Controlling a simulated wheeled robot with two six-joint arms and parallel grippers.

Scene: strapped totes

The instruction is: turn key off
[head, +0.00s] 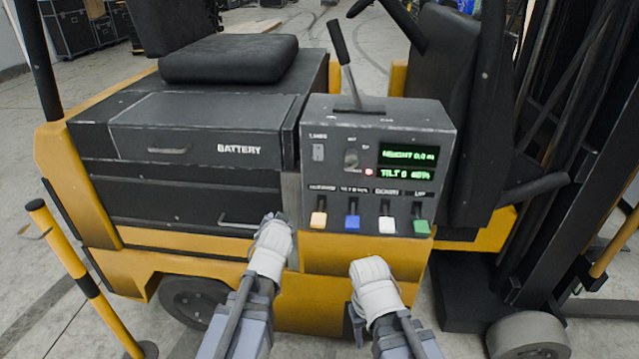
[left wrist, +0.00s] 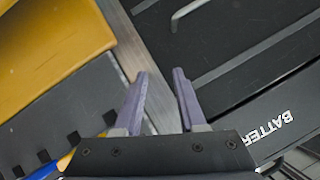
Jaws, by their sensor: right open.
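The key switch (head: 351,160) is a small grey knob on the front of the dark control panel (head: 327,205), left of the green displays. A red light (head: 369,172) glows beside it. I cannot read the switch's exact position. My left gripper (head: 274,218) is below and left of the panel, in front of the drawers. In the left wrist view its two purple fingers (left wrist: 162,98) are apart with nothing between them. My right gripper (head: 368,262) is below the panel in front of the yellow body, clear of the switch. Its fingers are mostly hidden.
Levers with orange (head: 318,219), blue (head: 352,222), white (head: 386,224) and green (head: 421,226) tips line the panel's lower edge. A tall lever (head: 342,60) stands on top. The battery drawer (head: 200,130) is at left; the mast (head: 560,150) is at right.

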